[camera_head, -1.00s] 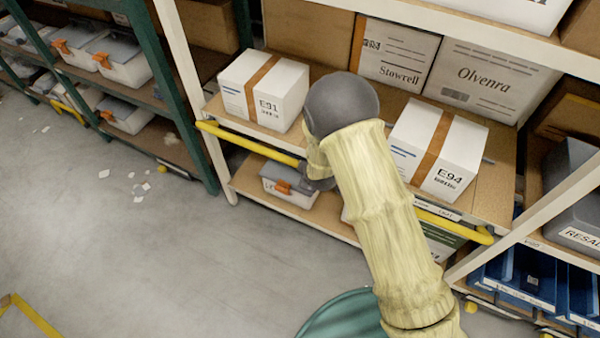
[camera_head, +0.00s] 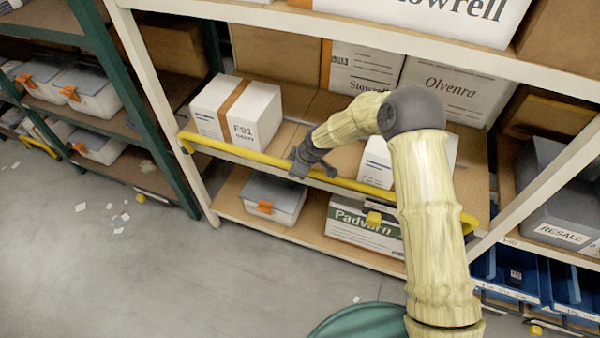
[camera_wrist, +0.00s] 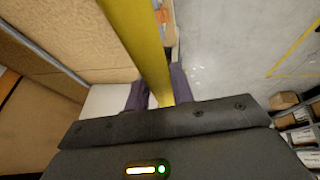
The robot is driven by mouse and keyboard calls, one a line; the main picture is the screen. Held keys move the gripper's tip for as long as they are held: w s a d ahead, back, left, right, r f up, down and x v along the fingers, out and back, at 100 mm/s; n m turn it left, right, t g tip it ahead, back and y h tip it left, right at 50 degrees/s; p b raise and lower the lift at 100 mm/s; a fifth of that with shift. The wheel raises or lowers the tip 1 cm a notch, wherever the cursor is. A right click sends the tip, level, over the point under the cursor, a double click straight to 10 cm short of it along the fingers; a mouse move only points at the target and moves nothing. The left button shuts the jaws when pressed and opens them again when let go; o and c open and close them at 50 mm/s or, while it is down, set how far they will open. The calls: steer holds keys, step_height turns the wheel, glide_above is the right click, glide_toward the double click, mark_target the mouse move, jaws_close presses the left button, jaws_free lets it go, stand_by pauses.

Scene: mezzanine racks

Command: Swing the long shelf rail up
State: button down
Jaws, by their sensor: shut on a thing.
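The long yellow shelf rail (camera_head: 240,152) runs along the front edge of the middle shelf, from the left upright to the right side of the bay. My gripper (camera_head: 303,165) is shut on the rail a little left of its middle. In the wrist view the rail (camera_wrist: 138,35) passes between the two dark fingers (camera_wrist: 158,92) and runs up out of the picture. My forearm hides part of the rail's right half.
Box E91 (camera_head: 236,112) and a partly hidden white box (camera_head: 376,158) stand on the shelf behind the rail. A lidded bin (camera_head: 273,200) and a Padvorn box (camera_head: 350,228) sit below. An upper shelf beam (camera_head: 330,32) crosses above. The floor (camera_head: 150,270) in front is mostly clear.

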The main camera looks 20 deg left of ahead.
steer(key=shift+w+b, duration=0.4)
steer(key=shift+w, duration=0.9)
steer(key=c, duration=1.2)
jaws_free()
steer(key=shift+w, duration=0.15)
steer(key=shift+a, duration=0.1)
steer(key=shift+r, duration=0.1)
steer(key=b+v, duration=0.2)
steer(key=v, duration=1.5)
